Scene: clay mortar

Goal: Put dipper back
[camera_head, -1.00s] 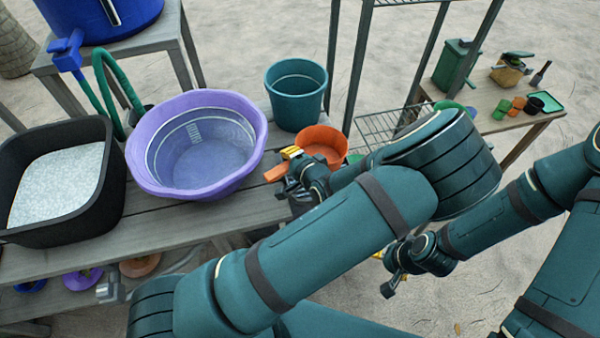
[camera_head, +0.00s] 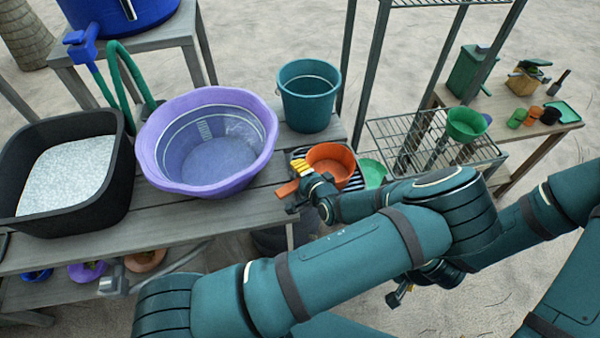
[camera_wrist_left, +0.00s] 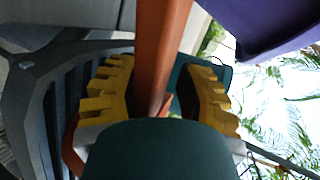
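The orange dipper (camera_head: 330,164) is at the right end of the wooden bench, its bowl opening up and its handle (camera_head: 287,188) pointing left. My left gripper (camera_head: 305,180) has its yellow fingers at the handle. In the left wrist view the orange handle (camera_wrist_left: 162,45) runs between the two yellow fingers (camera_wrist_left: 160,95), which look closed on it. Whether the bowl rests on anything is hidden. My right gripper (camera_head: 397,295) is low in the head view, mostly behind my left arm, and its opening is hidden.
A purple basin (camera_head: 165,170), a black tub (camera_head: 122,180) of white grains and a teal bucket (camera_head: 306,112) stand on the bench. A green bowl (camera_head: 373,172) is just right of the dipper. A wire rack (camera_head: 400,130) and another table (camera_head: 550,128) stand at the right.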

